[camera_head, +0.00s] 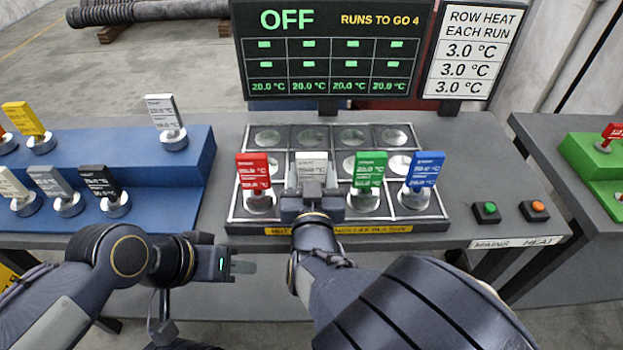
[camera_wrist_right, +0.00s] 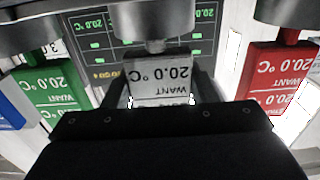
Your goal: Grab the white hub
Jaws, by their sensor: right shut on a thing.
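The white hub (camera_head: 311,164) stands upright in the front row of the dark tray (camera_head: 436,226), between the red hub (camera_head: 257,180) and the green hub (camera_head: 368,175). My right gripper (camera_head: 312,188) is shut on the white hub's upright plate from the front. The white hub also shows upside down in the right wrist view (camera_wrist_right: 160,80), with a finger on each side of it. Its base is mostly hidden by my gripper in the head view. My left gripper (camera_head: 240,267) is in front of the table at the left, away from the hubs; its finger gap is unclear.
The blue hub (camera_head: 420,180) stands right of the green one. The tray's back row has bare round pads. A blue stepped rack (camera_head: 190,165) with several hubs is at left. Green and orange buttons (camera_head: 487,211) are at right. A display (camera_head: 332,50) reads OFF.

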